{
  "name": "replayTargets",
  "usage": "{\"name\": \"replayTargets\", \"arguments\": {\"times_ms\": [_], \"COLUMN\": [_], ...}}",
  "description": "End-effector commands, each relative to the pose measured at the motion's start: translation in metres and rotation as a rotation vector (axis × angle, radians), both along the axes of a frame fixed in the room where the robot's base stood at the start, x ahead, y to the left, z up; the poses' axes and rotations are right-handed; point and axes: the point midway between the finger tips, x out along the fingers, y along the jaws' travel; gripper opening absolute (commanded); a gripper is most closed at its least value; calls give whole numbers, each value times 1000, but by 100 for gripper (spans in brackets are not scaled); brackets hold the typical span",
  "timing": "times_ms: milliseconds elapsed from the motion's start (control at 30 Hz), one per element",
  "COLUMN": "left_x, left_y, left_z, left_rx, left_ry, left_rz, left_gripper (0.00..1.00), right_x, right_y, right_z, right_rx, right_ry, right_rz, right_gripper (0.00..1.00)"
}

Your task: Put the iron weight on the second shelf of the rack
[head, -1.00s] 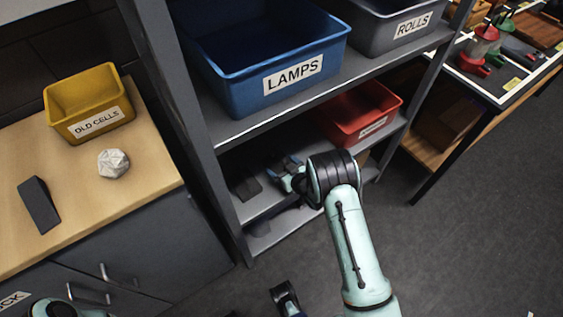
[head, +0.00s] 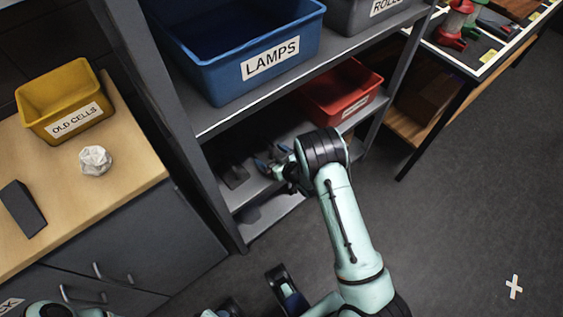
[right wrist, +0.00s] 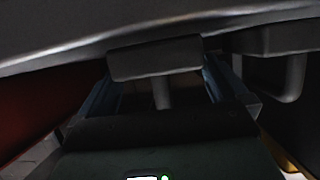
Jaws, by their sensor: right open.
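My right gripper (head: 268,164) reaches into the grey rack (head: 215,122), over the shelf below the blue bin. Its fingers are open. A dark object (head: 235,177), possibly the iron weight, sits on that shelf just left of the fingers. In the right wrist view a grey block on a narrow stem (right wrist: 155,60) shows ahead, between the blue-grey fingers (right wrist: 163,98). I cannot tell whether they touch it. The view is dark, and what the block belongs to is unclear. My left gripper is not clearly visible.
The blue LAMPS bin (head: 240,65) and grey ROLLS bin (head: 365,15) stand on the shelf above. A red bin (head: 335,98) is right of my gripper. The wooden counter at left holds a yellow bin (head: 62,98), a pale faceted ball (head: 95,160) and a dark wedge (head: 22,208).

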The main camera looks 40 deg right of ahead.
Motion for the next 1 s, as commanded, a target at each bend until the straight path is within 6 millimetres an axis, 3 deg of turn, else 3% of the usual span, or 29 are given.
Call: {"name": "replayTargets", "arguments": {"times_ms": [300,567,667,733,800,900,1000], "left_x": [-13,-15,-15,-15,-15,-15,-15], "left_y": [-6,-6,-6,-6,-6,-6,-6], "left_z": [13,15,15,15,15,15,15], "left_rx": [-16,-18,-17,-17,-17,-17,-17], "left_ry": [36,41,42,42,42,41,41], "left_rz": [-15,-17,-17,-17,-16,-16,-16], "left_gripper": [43,43,43,43,43,43,43], "right_x": [-63,-90,-112,-141,-182,-245,-299], "right_y": [-6,-4,8,26,51,93,131], "right_z": [27,29,-5,-42,-78,-110,-121], "right_rx": [1,8,50,104,172,269,353], "right_ry": [1,24,162,332,535,813,1042], "right_rz": [-3,-7,-50,-95,-139,-181,-197], "right_gripper": [100,100,100,100,100,100,100]}}
